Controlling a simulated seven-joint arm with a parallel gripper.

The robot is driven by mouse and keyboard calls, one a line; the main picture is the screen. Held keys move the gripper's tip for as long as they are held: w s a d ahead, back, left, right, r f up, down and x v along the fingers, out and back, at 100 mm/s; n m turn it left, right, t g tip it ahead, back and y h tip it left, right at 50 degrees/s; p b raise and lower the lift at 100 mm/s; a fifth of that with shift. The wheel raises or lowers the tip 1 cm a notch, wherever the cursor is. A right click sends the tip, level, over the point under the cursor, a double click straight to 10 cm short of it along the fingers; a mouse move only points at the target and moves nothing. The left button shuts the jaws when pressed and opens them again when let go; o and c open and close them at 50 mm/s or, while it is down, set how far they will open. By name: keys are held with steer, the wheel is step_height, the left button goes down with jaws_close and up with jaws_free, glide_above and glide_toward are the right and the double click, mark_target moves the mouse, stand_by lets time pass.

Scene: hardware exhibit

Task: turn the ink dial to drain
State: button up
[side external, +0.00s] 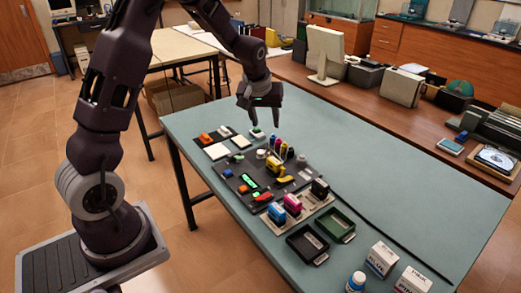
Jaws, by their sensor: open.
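A dark control panel (238,186) lies on the teal table, with a lit green display (249,181), small coloured controls and a yellow part (275,168) on it. A small round pale knob (261,154) is at its far edge. I cannot tell which control is the ink dial, and no drain marking is readable. My gripper (263,122) is open and empty, pointing down above the far part of the table, beyond the panel. A small white-and-green object (257,133) is just below it. No contact shows.
Small ink bottles (277,144) stand just beyond the panel. Pink, blue and black cartridges (292,204) stand at its near right. A black tray (307,244), a green tray (335,224) and white boxes (382,259) are nearer. The table's right side is mostly clear.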

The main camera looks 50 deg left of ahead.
steer(key=n, duration=0.2)
glide_toward(261, 151)
steer(key=f, duration=0.1)
steer(key=shift+g+y, duration=0.3)
steer(key=shift+y, duration=0.1)
steer(key=x, duration=0.7)
steer(key=shift+w+d+f, duration=0.1)
steer(key=shift+w+d, duration=0.05)
steer(key=shift+w, duration=0.15)
jaws_close()
